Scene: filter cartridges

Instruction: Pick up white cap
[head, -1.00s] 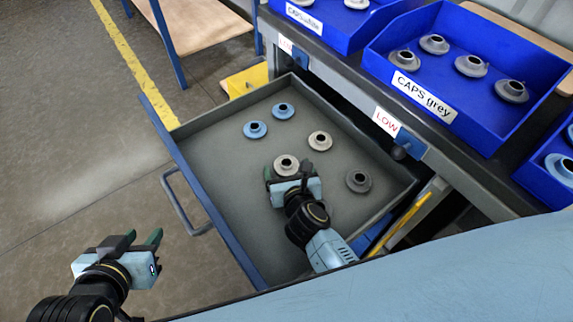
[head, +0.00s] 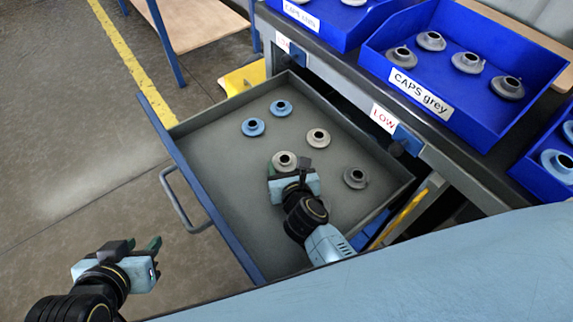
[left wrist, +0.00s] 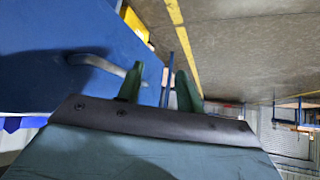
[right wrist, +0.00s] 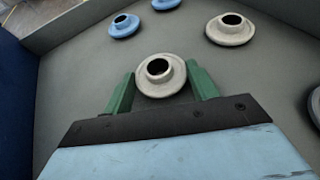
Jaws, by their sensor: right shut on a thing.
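The white cap (head: 284,161) is an off-white flanged ring with a dark hole, in the open drawer. My right gripper (head: 287,174) is shut on it. In the right wrist view the white cap (right wrist: 160,74) sits between the two green fingertips, which touch its sides. Whether it is clear of the drawer floor is hard to tell. A second white cap (head: 318,138) lies behind it to the right, and also shows in the right wrist view (right wrist: 230,28). My left gripper (head: 146,245) is open and empty, outside the drawer at the lower left.
The grey drawer (head: 215,185) also holds two blue caps (head: 253,127) (head: 281,108) and a grey cap (head: 355,178). Its blue front with a handle (head: 180,205) faces left. Blue bins, one labelled CAPS grey (head: 420,92), stand on the shelf above right.

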